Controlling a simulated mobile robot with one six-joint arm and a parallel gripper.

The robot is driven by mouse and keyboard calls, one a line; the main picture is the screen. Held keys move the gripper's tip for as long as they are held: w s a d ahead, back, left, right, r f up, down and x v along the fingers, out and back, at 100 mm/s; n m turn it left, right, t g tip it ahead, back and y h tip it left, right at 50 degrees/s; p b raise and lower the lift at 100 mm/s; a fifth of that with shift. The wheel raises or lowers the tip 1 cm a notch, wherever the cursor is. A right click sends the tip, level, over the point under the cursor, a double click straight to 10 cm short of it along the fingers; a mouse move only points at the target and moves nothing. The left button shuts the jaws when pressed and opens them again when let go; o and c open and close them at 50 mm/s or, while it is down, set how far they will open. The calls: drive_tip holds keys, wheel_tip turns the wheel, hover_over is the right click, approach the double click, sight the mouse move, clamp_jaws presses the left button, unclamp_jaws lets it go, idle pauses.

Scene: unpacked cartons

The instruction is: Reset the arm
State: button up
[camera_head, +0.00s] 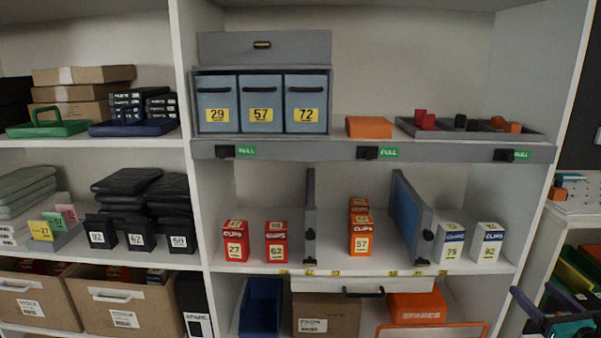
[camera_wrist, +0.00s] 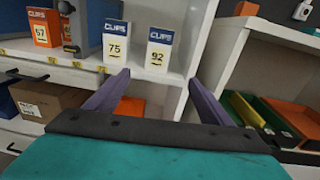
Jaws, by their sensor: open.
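My gripper (camera_wrist: 160,88) is open, with its two purple fingers spread apart and nothing between them in the wrist view. Part of it shows at the lower right edge in the head view, in front of the shelf unit's right side. Beyond the fingers stand two white-and-blue clips boxes, one marked 75 (camera_wrist: 116,42) and one marked 92 (camera_wrist: 158,52). In the head view the 75 box (camera_head: 451,243) and the 92 box (camera_head: 486,243) stand at the right end of the middle shelf. My gripper is apart from both.
Three numbered bins (camera_head: 261,104) sit above. A white drawer with a dark handle (camera_head: 363,292) is below. A side shelf with colored trays (camera_wrist: 262,112) is at right.

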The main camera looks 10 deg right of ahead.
drive_tip(key=w+a+f+n+g+y+p, duration=0.35)
drive_tip(key=w+a+f+n, duration=0.25)
drive_tip(key=a+f, duration=0.45)
drive_tip(key=w+a+f+n+g+y+p, duration=0.25)
drive_tip(key=w+a+f+n+y, duration=0.2)
drive_tip(key=a+f, duration=0.65)
drive_tip(key=a+f+n+g+p, duration=0.1)
drive_tip(key=a+f+n+g, duration=0.15)
drive_tip(key=a, duration=0.45)
drive_tip(key=a+f+n+g+p, duration=0.1)
drive_tip(key=a+n+g, duration=0.15)
drive_tip(key=a, duration=0.45)
drive_tip(key=s+a+f+n+g+p, duration=0.25)
drive_tip(key=s+a+f+n, duration=0.2)
drive_tip(key=a, duration=0.25)
drive_tip(key=s+a+f+n+g+p, duration=0.2)
drive_tip(key=s+a+f+n+g, duration=0.2)
drive_tip(key=s+a+n, duration=0.25)
drive_tip(key=s+a+f+n+g+h+p, duration=0.2)
drive_tip(key=s+n, duration=0.3)
drive_tip(key=s, duration=0.3)
drive_tip(key=s+a+f+n+g+h+p, duration=0.2)
drive_tip(key=s+a+n+g+h, duration=0.1)
drive_tip(key=s+n, duration=0.3)
drive_tip(key=shift+s+a, duration=0.3)
drive_tip(key=shift+s, duration=0.75)
